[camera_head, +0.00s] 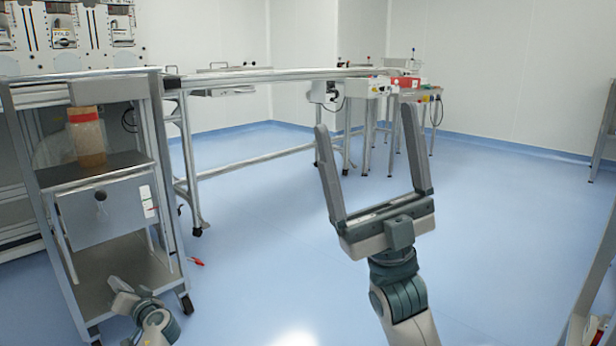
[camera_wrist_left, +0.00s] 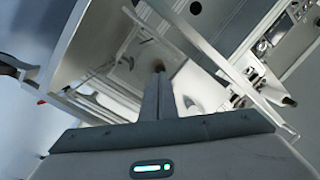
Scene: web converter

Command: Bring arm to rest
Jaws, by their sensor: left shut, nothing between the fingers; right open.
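My left gripper (camera_head: 122,290) is low at the bottom left in the head view, in front of the metal cart. In the left wrist view its two fingers (camera_wrist_left: 161,72) lie together, shut with nothing between them. My right gripper (camera_head: 364,118) stands upright right of the middle in the head view. Its two long fingers are wide apart and empty, pointing up over the blue floor. Most of my left arm is out of view.
The metal cart (camera_head: 120,171) at the left has a drawer and a container with a red band (camera_head: 86,137) on its shelf. A long metal rail (camera_head: 270,74) runs behind to a machine table. A red item (camera_head: 196,262) lies on the floor. Floor around the right gripper is clear.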

